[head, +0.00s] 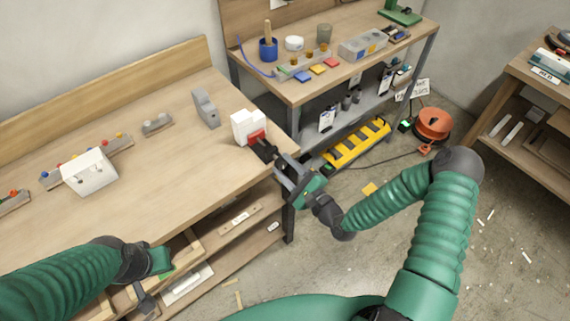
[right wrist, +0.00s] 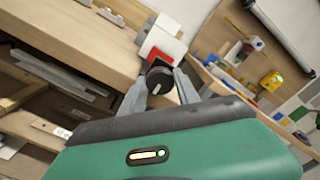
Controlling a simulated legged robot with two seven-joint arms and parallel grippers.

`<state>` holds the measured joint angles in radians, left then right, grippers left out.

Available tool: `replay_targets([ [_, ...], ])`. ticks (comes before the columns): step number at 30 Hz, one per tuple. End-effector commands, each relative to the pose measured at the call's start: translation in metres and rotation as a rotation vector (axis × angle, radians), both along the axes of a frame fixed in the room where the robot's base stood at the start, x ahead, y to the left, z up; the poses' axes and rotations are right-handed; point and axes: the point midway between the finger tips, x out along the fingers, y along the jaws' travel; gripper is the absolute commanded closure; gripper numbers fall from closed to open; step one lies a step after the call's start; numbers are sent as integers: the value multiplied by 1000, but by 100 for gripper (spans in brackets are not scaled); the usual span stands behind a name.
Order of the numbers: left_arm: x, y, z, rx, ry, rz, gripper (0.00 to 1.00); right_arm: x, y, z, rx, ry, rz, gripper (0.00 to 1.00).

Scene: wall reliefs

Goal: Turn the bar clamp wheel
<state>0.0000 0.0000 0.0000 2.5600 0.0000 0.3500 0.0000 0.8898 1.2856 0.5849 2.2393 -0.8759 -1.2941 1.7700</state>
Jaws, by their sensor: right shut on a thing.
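The bar clamp wheel (right wrist: 160,80) is a round black knob with a pale mark across its face. It sits in front of a red block (right wrist: 156,54) and a white block (right wrist: 160,36) at the bench corner. In the head view the white block (head: 248,122) and the red part (head: 256,136) stand at the bench's right end. My right gripper (head: 272,158) reaches the knob there; in the right wrist view its fingers (right wrist: 161,88) close on either side of the knob. My left gripper (head: 152,279) is low at the bench front, its jaws unclear.
The wooden bench (head: 180,180) has a grey block (head: 206,108) and a white box (head: 89,172) on it. A second bench (head: 300,92) with cups and blocks stands behind. A yellow rack (head: 356,146) and an orange reel (head: 432,124) lie low to the right.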

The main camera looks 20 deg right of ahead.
Motion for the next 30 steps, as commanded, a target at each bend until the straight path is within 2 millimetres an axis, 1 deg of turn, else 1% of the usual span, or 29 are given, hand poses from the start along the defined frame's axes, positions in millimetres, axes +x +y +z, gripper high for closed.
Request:
replay_targets([
  [1, 0, 0, 2, 0, 0, 0, 100, -1, -1, -3, 39, 26, -1, 100],
  [14, 0, 0, 3, 0, 0, 0, 100, -1, -1, -5, 423, 165, -4, 100],
  [23, 0, 0, -4, 0, 0, 0, 100, -1, -2, -6, 692, 261, -4, 100],
  [30, 0, 0, -15, 0, 0, 0, 100, -1, -2, -7, 908, 339, -4, 100],
])
